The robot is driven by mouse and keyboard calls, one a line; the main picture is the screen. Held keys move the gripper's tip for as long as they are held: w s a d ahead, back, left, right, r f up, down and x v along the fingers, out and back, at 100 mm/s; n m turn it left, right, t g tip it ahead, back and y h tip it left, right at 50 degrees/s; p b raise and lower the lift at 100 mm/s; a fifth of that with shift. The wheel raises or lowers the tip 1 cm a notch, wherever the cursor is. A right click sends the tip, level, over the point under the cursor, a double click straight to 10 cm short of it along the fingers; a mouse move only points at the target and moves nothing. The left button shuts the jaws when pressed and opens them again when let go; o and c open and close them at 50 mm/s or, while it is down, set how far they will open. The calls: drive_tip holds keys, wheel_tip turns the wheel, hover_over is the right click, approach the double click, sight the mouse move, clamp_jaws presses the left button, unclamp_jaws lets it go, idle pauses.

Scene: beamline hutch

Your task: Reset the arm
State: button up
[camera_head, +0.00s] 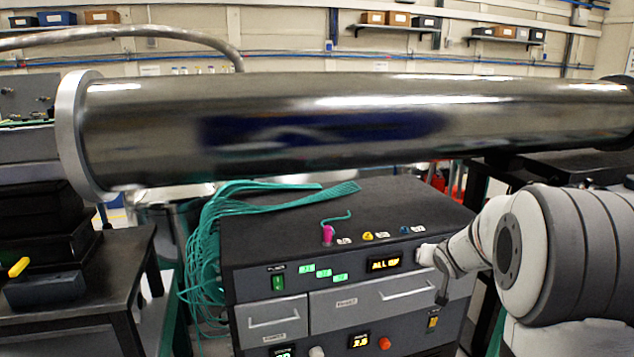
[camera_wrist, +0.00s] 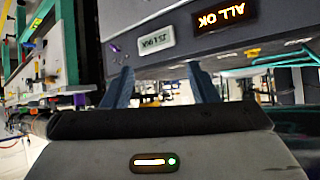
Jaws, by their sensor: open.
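My gripper shows in the wrist view (camera_wrist: 160,78) with its two blue-grey fingers spread apart and nothing between them. In the head view my arm comes in from the right, and its small far end (camera_head: 442,290) is in front of the right part of a dark control cabinet (camera_head: 290,225). The cabinet also shows upside down in the wrist view, with a lit "ALL OK" display (camera_wrist: 226,15) and a white label (camera_wrist: 155,40). Whether the fingers touch the cabinet cannot be told.
A large shiny beam pipe (camera_head: 300,125) spans the space above the cabinet. Teal cables (camera_head: 205,250) hang over the cabinet's left side. A pink plug (camera_head: 327,234) stands on its top. Drawers (camera_head: 370,298) face forward. A dark table (camera_head: 105,275) stands at left.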

drive_tip(key=s+a+r+n+g+p, duration=0.1)
drive_tip(key=s+a, duration=0.4)
drive_tip(key=s, duration=0.6)
drive_tip(key=s+a+r+n+g+y+p, duration=0.1)
drive_tip(key=s+a+r+g+p, duration=0.3)
drive_tip(key=s, duration=0.8)
drive_tip(key=s+a+r+n+g+y+p, duration=0.1)
drive_tip(key=s+a+r+p, duration=0.3)
drive_tip(key=s, duration=0.8)
drive_tip(key=shift+a+n+g, duration=0.3)
drive_tip(key=shift+a+g, duration=0.6)
drive_tip(key=shift+a, duration=0.3)
